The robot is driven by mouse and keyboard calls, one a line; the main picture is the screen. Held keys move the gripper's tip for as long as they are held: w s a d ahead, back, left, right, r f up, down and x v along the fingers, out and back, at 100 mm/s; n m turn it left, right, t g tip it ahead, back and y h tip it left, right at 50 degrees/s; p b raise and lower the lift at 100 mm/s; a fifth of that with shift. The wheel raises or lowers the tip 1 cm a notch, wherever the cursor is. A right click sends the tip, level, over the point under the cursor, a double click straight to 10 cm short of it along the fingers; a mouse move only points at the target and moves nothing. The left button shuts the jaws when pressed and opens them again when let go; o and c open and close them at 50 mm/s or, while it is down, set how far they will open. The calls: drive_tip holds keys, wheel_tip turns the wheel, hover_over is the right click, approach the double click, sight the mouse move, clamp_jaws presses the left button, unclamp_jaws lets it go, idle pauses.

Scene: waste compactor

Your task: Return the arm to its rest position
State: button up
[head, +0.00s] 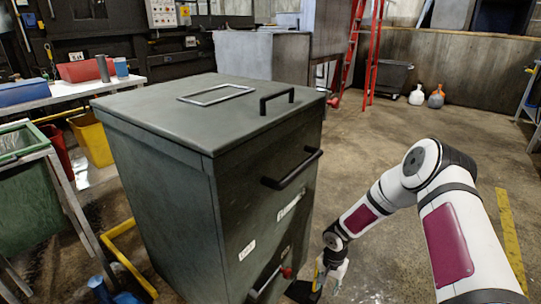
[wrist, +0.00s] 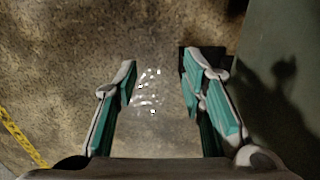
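My gripper (wrist: 162,82) is open in the wrist view, with two teal-padded fingers spread apart and nothing between them but the concrete floor beyond. My arm reaches down and left from the right side, bent at the elbow. The compactor lid is closed. Its side shows in the wrist view (wrist: 285,60) just right of my gripper, with a shadow on it.
A red ladder (head: 372,60) stands behind the compactor. Two jugs (head: 426,96) sit by the back wall. A yellow rail (head: 125,262) and a green bin (head: 28,205) are at the left. The floor (head: 390,125) between the compactor and the back wall is mostly open.

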drive_tip(key=d+r+n+h, duration=0.1)
drive_tip(key=d+r, duration=0.2)
drive_tip(key=r, duration=0.7)
drive_tip(key=d+r+n+h, duration=0.1)
drive_tip(key=d+r+h, duration=0.1)
drive_tip(key=r, duration=0.7)
drive_tip(key=s+d+r+n+h, duration=0.1)
drive_tip(key=s+r, duration=0.4)
drive_tip(key=r, duration=0.4)
drive_tip(key=s+d+r, duration=0.1)
drive_tip(key=s+r, duration=0.3)
drive_tip(key=r, duration=0.5)
drive_tip(key=s+a+r+n, duration=0.1)
drive_tip(key=s+r, duration=0.4)
drive_tip(key=s, duration=0.2)
drive_tip(key=s+a+r, duration=0.1)
drive_tip(key=s+r, duration=0.4)
drive_tip(key=s, duration=0.2)
drive_tip(key=s+a+r+n+y, duration=0.1)
drive_tip(key=s+a+n+y, duration=0.3)
drive_tip(key=s, duration=1.4)
wheel_tip(320, 180, up, 31)
drive_tip(key=t+p, duration=0.4)
drive_tip(key=p, duration=2.5)
drive_tip(key=shift+a+m, duration=0.4)
